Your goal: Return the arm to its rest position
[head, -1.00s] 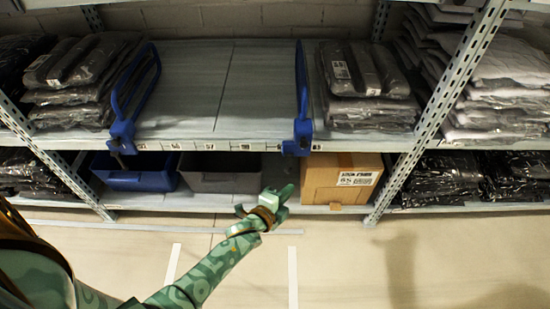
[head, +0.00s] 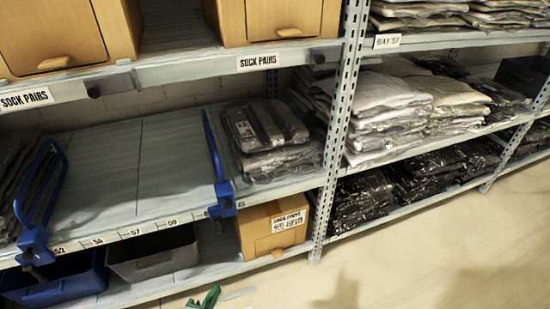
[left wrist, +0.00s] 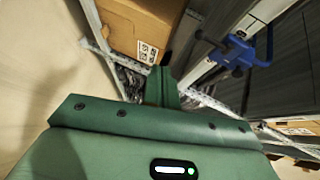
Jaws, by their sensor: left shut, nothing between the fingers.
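My left gripper (head: 207,297) shows only as a small green tip at the bottom edge of the head view, in front of the lower shelf. In the left wrist view its closed green fingers (left wrist: 163,82) point away from the camera, with nothing held between them. A cardboard box (left wrist: 140,25) lies beyond the fingers in that view. The same box (head: 262,238) stands on the lower shelf in the head view, to the right of and above the gripper. The rest of my left arm is below the head view. My right gripper is not in view.
Blue dividers (head: 40,210) and (head: 218,165) stand on the middle shelf, with bare shelf (head: 130,180) between them. A blue bin (head: 55,287) and a grey bin (head: 155,255) sit below. Bagged garments (head: 268,135) fill other bays. Open floor (head: 420,265) lies at the right.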

